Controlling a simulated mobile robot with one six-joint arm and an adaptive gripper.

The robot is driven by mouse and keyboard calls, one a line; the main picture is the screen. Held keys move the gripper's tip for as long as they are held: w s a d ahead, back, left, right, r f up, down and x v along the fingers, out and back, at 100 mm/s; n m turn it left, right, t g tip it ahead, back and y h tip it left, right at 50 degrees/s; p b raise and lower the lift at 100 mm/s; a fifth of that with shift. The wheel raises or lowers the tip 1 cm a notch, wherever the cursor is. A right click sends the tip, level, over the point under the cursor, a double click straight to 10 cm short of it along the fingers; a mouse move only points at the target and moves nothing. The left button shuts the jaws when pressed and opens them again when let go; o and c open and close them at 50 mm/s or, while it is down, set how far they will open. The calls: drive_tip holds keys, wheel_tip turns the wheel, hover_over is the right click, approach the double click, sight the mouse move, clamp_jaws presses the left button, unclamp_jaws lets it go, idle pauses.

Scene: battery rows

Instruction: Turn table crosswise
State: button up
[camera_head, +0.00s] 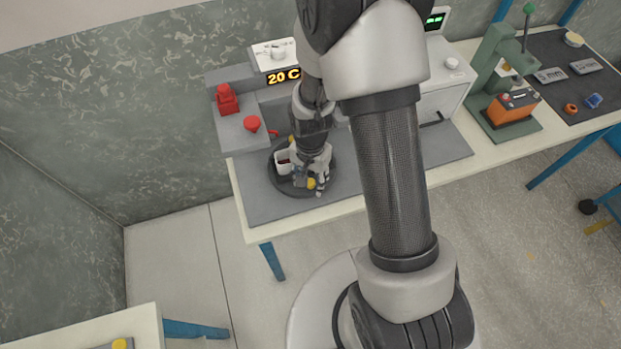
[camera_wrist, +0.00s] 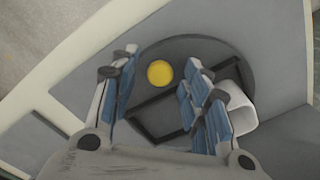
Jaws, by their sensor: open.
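The turntable is a dark round disc (camera_wrist: 215,58) on a grey mat, at the left part of the bench; it also shows in the head view (camera_head: 282,187). A yellow round knob (camera_wrist: 159,73) shows on the disc between my fingers in the wrist view. Dark bars lie on the disc, and a white block or cup (camera_wrist: 238,104) stands beside the right finger. It also shows in the head view (camera_head: 283,160). My gripper (camera_wrist: 160,98) is open with its fingers on either side of the knob. I cannot tell whether they touch it.
A red knob (camera_head: 251,123) and a red device (camera_head: 227,98) stand on the grey machine behind the disc. A display reads "20 C" (camera_head: 283,76). To the right are a green press (camera_head: 495,75) and an orange block (camera_head: 514,108). The mat right of the disc is clear.

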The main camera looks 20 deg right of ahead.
drive_tip(key=shift+c, duration=0.3)
clamp_jaws()
idle(0.5)
